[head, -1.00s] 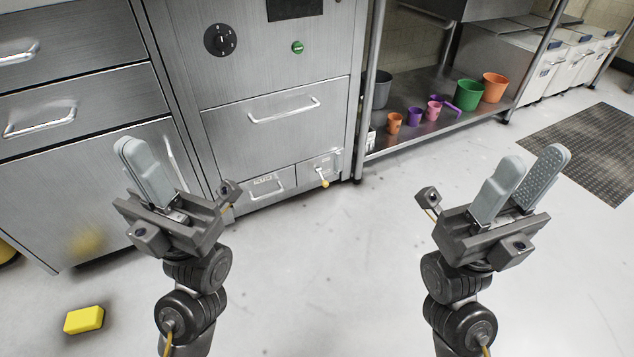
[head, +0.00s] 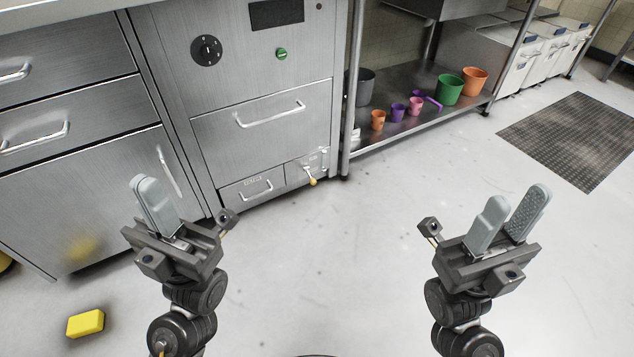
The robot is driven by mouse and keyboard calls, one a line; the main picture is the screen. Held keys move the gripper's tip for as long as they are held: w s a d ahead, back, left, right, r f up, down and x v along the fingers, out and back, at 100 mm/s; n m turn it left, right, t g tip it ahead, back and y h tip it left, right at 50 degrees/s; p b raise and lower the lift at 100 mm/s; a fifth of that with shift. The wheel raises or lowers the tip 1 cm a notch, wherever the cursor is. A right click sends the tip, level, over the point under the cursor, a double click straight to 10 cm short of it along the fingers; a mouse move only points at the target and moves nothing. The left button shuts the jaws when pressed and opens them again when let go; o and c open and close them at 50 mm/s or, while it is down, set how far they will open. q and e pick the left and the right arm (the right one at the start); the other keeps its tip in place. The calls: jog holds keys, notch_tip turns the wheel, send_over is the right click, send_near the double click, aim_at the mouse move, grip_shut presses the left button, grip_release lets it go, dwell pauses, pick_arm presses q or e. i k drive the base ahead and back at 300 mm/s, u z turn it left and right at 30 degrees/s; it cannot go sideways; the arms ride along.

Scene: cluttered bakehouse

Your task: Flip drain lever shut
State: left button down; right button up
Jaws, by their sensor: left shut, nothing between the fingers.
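The drain lever (head: 311,180) is a small lever with a yellow-orange tip. It sticks out low on the front of the steel appliance (head: 262,90), on a small panel (head: 303,166) to the right of a small drawer (head: 252,188). The lever points downward and outward. My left gripper (head: 153,197) is shut and empty, in front of the cabinet to the left of the lever and apart from it. My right gripper (head: 507,218) is open and empty over bare floor, well to the right of the lever.
A steel shelf (head: 405,128) with several coloured cups and buckets stands right of the appliance. A yellow sponge (head: 86,323) lies on the floor at the lower left. A dark floor mat (head: 580,140) lies at the right. The floor (head: 330,260) before the lever is clear.

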aim_at(313, 181)
jog(key=z, duration=0.4)
jog(key=i, duration=1.35)
jog(key=u, duration=0.45)
